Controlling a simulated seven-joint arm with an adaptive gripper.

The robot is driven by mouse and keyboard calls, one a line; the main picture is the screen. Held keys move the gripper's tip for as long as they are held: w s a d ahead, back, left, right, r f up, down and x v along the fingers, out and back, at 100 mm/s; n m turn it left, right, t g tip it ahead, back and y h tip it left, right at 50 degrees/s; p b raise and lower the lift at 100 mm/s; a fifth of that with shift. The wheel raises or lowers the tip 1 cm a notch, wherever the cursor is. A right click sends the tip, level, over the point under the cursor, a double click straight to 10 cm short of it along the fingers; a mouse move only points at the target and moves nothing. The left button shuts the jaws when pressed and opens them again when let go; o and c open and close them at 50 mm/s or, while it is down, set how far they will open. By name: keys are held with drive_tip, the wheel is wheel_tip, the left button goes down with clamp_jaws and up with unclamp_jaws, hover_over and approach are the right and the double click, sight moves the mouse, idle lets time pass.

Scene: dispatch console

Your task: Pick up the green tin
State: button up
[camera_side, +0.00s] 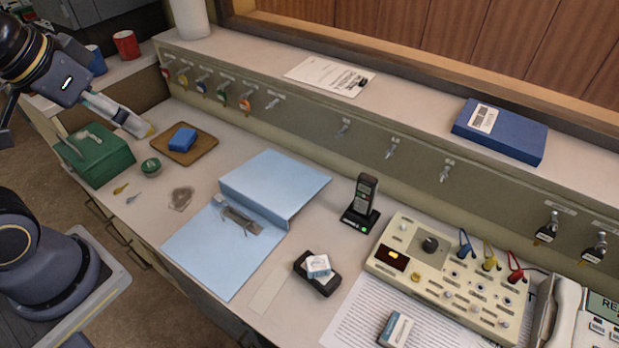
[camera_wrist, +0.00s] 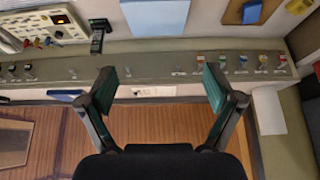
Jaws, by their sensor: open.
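The green tin (camera_side: 151,166) is a small, round, dark green tin with a pale mark on its lid. In the side view it sits on the counter, just right of the green cash box (camera_side: 95,155) and in front of the brown tray (camera_side: 183,145). My gripper (camera_side: 142,127) is in the air at upper left, above and behind the tin and apart from it. The wrist view shows my gripper's (camera_wrist: 160,84) two fingers wide apart with nothing between them. I cannot make out the tin in the wrist view.
A blue block (camera_side: 183,139) lies on the tray. Two small brass-like pieces (camera_side: 121,188) lie in front of the tin. The light blue binder (camera_side: 272,183) lies open to the right. Keys hang along the panel (camera_side: 222,90) behind. Counter around the tin's right is clear.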

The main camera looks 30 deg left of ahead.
drive_tip(key=w+a+r+m+y, duration=0.1)
drive_tip(key=w+a+r, duration=0.2)
drive_tip(key=w, duration=0.4)
drive_tip(key=w+a+r, duration=0.2)
drive_tip(key=w+a, duration=0.2)
drive_tip(key=w, duration=0.2)
drive_tip(key=w+a+f+n+g, duration=0.1)
drive_tip(key=w+a+f, duration=0.3)
drive_tip(key=a, duration=0.2)
drive_tip(key=w+a+f+g, duration=0.1)
drive_tip(key=w+a+f, duration=0.25)
drive_tip(key=a, duration=0.35)
drive_tip(key=n+g+h, duration=0.1)
drive_tip(key=n+g, duration=0.3)
hover_over(150, 165)
drive_tip(key=f, duration=3)
drive_tip(key=shift+w+a, duration=0.25)
drive_tip(key=shift+w, duration=0.05)
drive_tip(key=f, duration=0.6)
drive_tip(key=shift+s+d+f, duration=0.15)
drive_tip(key=shift+s+d, duration=0.05)
drive_tip(key=shift+s, duration=0.05)
